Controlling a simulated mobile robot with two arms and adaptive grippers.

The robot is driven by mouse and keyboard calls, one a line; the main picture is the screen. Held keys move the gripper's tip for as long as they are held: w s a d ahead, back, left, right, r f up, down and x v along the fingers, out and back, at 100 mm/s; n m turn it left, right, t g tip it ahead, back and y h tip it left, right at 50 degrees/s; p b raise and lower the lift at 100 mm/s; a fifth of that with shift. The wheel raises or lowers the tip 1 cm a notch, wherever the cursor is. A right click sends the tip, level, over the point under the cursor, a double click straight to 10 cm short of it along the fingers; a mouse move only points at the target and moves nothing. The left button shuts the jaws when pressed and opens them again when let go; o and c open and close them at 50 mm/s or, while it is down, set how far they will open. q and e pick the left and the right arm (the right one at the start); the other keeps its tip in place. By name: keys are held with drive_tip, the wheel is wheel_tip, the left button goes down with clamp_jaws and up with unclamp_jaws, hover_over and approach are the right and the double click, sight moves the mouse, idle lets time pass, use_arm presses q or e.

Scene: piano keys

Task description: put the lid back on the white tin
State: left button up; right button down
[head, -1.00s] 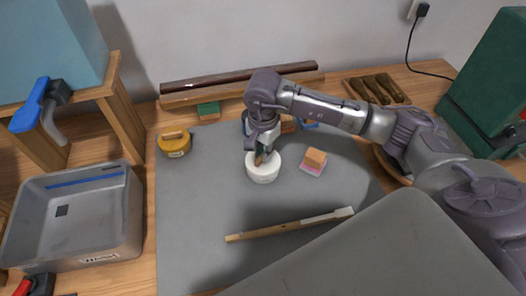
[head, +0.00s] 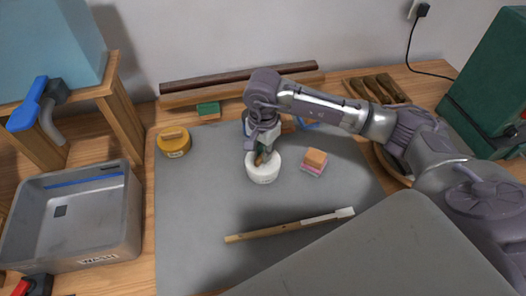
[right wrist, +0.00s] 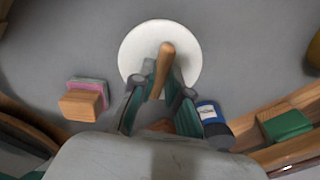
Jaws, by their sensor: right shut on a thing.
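The white tin (head: 263,174) stands upright on the grey mat, near the middle of the head view. A white round lid (right wrist: 134,48) with a wooden handle (right wrist: 160,70) shows in the right wrist view; in the head view it is at the tin's top. My right gripper (head: 262,155) points down over the tin and is shut on the wooden handle. It also shows in the right wrist view (right wrist: 160,88), with a finger on each side of the handle. I cannot tell whether the lid is fully seated. My left gripper is not in view.
A yellow tin (head: 174,143) stands at the mat's left, and a grey tray (head: 125,225) is further left. A block on a pink sponge (head: 313,167) lies right of the white tin. A long brush (head: 290,225) lies in front. The mat's left middle (head: 200,200) is clear.

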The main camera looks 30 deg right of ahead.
drive_tip(key=c, duration=0.6)
unclamp_jaws()
drive_tip(key=shift+r+p, duration=1.65)
drive_tip(key=shift+r, duration=1.9)
drive_tip(key=shift+c, duration=0.3)
clamp_jaws()
